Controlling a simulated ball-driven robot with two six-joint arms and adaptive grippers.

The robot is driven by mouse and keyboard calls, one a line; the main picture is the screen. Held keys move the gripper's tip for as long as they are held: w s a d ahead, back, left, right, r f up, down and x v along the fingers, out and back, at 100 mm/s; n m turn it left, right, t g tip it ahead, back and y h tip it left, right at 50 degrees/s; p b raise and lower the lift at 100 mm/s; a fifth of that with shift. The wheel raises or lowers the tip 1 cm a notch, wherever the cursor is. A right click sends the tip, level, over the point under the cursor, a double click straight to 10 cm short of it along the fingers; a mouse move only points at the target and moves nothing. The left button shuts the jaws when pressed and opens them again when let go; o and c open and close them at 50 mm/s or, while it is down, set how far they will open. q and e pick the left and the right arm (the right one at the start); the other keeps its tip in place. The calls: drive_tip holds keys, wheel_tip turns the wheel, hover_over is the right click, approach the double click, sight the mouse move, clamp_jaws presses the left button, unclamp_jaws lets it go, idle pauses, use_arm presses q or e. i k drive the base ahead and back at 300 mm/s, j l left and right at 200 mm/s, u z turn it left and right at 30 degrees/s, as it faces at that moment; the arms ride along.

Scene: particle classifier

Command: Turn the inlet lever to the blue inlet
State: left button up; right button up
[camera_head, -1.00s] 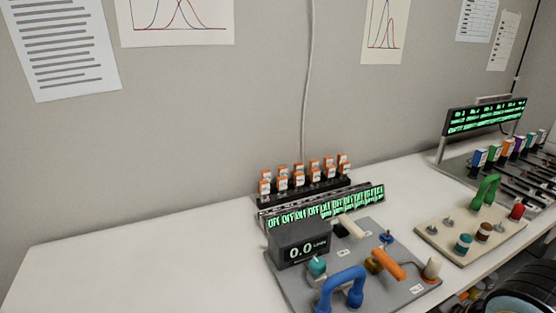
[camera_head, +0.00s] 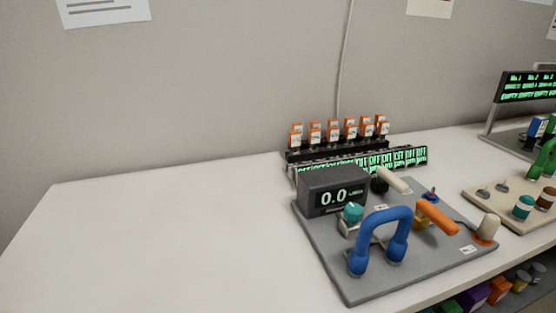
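A grey panel board (camera_head: 330,270) lies on the white bench. An orange lever (camera_head: 437,217) on a brass-coloured body (camera_head: 419,223) points toward the lower right, toward a cream post with an orange base ring (camera_head: 487,229). A small blue fitting (camera_head: 431,194) stands behind the orange lever. A cream lever (camera_head: 394,179) on a black body (camera_head: 379,186) is further back. A large blue arched handle (camera_head: 381,217) stands at the front. I cannot read any label naming the inlets. Neither of my grippers is in view.
A display reading 0.0 (camera_head: 334,194) and a teal knob (camera_head: 352,212) share the board. A rack of orange-topped vials (camera_head: 338,140) stands behind, with a green OFF display (camera_head: 384,162). A cream board (camera_head: 505,205) is at right. The bench's left (camera_head: 150,240) is clear.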

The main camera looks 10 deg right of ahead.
sight(424, 207)
drive_tip(key=z, duration=1.35)
